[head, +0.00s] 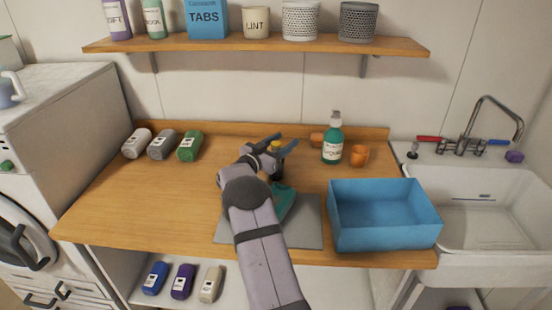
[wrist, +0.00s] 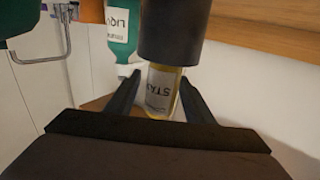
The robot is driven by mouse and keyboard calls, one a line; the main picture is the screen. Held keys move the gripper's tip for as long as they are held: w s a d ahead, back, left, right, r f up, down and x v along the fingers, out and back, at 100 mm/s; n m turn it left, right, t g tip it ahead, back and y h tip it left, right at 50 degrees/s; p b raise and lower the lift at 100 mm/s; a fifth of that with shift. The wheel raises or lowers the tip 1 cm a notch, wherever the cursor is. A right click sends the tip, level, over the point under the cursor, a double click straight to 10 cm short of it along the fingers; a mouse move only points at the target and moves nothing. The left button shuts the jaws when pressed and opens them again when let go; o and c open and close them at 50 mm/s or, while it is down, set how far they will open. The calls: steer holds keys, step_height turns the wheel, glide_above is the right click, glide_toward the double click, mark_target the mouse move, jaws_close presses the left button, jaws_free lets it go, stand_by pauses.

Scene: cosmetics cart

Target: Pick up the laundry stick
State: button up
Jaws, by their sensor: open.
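The laundry stick (wrist: 160,88) is a small cylinder with a yellowish body, a white label reading in part "STA" and a wide black end; the wrist view shows it upside down. In the head view, its yellow top (head: 275,146) shows at my gripper (head: 281,143), and the rest is largely hidden by the gripper. My gripper is open, with one finger on each side of the stick in the wrist view (wrist: 156,92). I cannot tell whether either finger touches it.
A blue bin (head: 385,228) is at front right. A teal object (head: 284,200) lies on a grey mat (head: 308,232), partly behind my arm.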

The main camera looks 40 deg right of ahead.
steer(key=shift+c, duration=0.2)
steer(key=c, duration=1.1)
steer(key=shift+r, duration=0.1)
